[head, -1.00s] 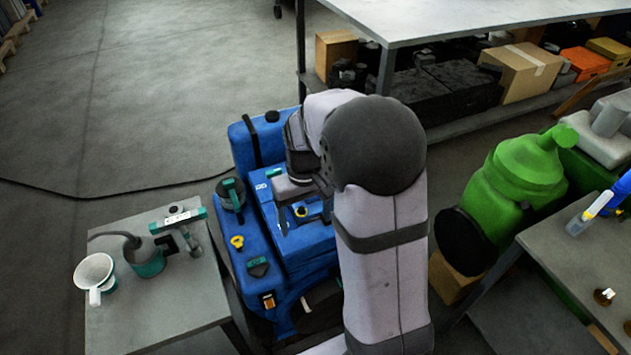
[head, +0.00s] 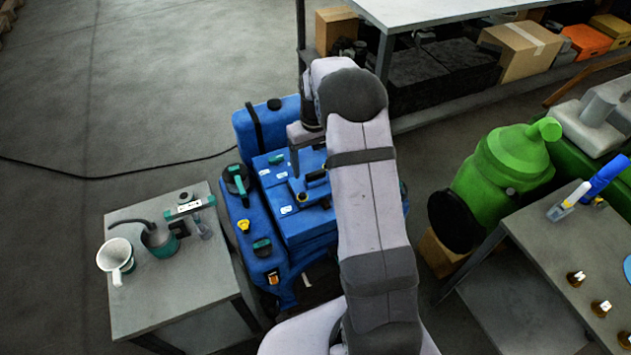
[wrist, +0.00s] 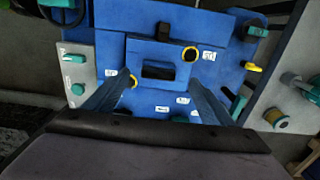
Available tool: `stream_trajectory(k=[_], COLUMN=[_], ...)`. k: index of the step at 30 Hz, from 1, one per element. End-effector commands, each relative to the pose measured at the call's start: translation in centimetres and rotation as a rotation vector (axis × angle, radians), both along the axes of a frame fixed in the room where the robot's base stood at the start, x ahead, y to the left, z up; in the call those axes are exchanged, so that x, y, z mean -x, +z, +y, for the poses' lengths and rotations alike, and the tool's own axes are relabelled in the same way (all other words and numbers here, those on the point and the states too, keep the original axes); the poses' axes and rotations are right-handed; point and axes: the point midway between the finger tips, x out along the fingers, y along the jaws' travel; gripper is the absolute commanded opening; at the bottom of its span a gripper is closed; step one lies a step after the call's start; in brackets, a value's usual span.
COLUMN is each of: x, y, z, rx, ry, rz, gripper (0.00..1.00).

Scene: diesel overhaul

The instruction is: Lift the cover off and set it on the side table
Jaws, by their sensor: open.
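The blue cover (head: 312,188) lies on top of the blue diesel engine (head: 242,215), with a raised handle part on it. In the wrist view the cover (wrist: 145,52) shows a slotted handle and a yellow ring, with several white labels around it. My gripper (wrist: 158,82) is open, its two fingers apart on either side of the handle area and nothing between them. In the head view my gripper (head: 303,160) is above the engine, partly hidden by my arm. I cannot tell whether the fingers touch the cover. The grey side table (head: 185,280) stands left of the engine.
A green machine (head: 505,165) and another grey table (head: 560,255) stand at the right.

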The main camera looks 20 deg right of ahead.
Motion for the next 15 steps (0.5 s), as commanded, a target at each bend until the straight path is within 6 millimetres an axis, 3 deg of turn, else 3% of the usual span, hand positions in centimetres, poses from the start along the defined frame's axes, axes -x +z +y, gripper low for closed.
stream_trajectory(k=[7,15], x=[0.1,0.0], y=[-0.9,-4.2], z=[-0.1,-0.3], rx=[-0.001,0.000], ry=[0.000,-0.001], rz=[0.003,0.002], gripper=[0.77,0.77])
